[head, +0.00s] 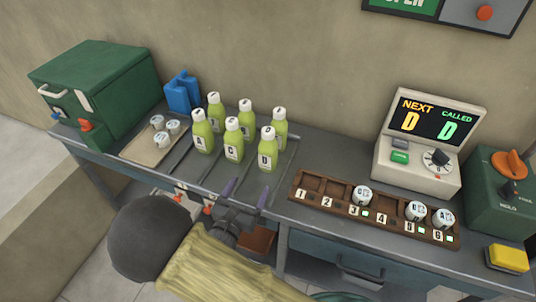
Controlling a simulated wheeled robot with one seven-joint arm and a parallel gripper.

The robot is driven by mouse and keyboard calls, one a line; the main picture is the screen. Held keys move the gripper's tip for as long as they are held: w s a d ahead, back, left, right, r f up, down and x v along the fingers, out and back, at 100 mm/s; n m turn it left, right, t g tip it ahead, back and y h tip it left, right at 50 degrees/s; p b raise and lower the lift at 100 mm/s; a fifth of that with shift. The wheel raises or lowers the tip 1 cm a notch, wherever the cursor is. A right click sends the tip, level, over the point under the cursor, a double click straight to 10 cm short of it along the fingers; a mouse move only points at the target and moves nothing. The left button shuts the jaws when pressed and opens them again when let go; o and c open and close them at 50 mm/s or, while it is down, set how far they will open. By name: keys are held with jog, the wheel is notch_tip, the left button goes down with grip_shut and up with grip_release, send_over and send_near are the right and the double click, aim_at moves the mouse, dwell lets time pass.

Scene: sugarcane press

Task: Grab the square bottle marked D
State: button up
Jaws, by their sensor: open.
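The square bottle marked D (267,152) is yellow-green with a white cap and a white label. It stands upright at the right end of the front row on the table. A bottle marked C (233,141) stands to its left, and a third front bottle (202,133) is further left. Several similar bottles stand behind them. My gripper (245,190) is open and empty, at the table's front edge. Its two purple-grey fingers point toward the bottles, below and slightly left of the D bottle and apart from it.
A wooden numbered rack (316,198) holding white round pieces is to the right. The table before the D bottle looks clear.

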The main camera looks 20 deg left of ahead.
aim_at(266, 157)
jog(key=w, duration=0.7)
jog(key=w+d, duration=0.1)
jog(key=w, duration=0.3)
jog(key=shift+w+p, duration=0.1)
jog(key=shift+p, duration=0.2)
jog(key=shift+w, duration=0.45)
jog(key=shift+w+d+f, duration=0.1)
jog(key=shift+w+d, duration=0.05)
jog(key=shift+w, duration=2.7)
jog(key=shift+s+a, duration=0.25)
jog(key=shift+s, duration=0.1)
jog(key=shift+w+d, duration=0.2)
jog(key=shift+d, duration=0.2)
jog(key=shift+s+a, duration=0.15)
jog(key=shift+a, duration=0.05)
jog(key=c, duration=1.3)
